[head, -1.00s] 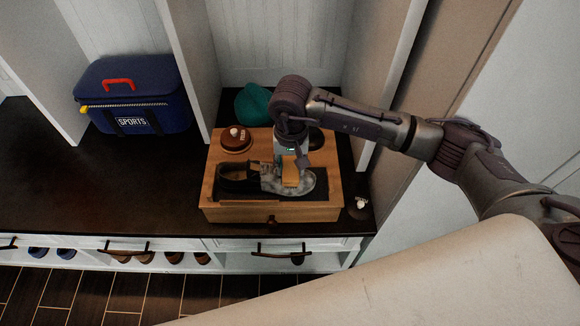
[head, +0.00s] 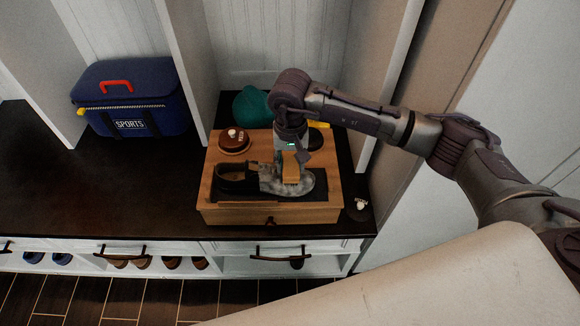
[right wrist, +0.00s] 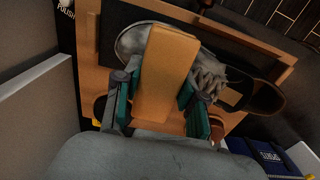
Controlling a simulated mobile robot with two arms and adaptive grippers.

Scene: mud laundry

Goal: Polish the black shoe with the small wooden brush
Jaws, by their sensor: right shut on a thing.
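The black shoe (head: 234,182) lies on the dark top of a wooden box, its toe pointing right. Its toe part looks grey and smeared (head: 308,184). My right gripper (head: 291,156) points down over the toe half, shut on the small wooden brush (head: 290,170). In the right wrist view the brush (right wrist: 165,75) lies between the two teal fingers (right wrist: 158,100); the grey toe (right wrist: 130,40) and laces show beside it. The brush appears to be at the shoe's upper; its bristles are hidden, so contact cannot be told. My left gripper is not in view.
The wooden box (head: 270,215) stands on a dark bench. A brown polish tin (head: 235,140) sits at its back left; another tin (head: 359,209) stands right of it. A teal item (head: 250,104) and a yellow item (head: 320,125) are behind. A blue sports bag (head: 130,100) stands left.

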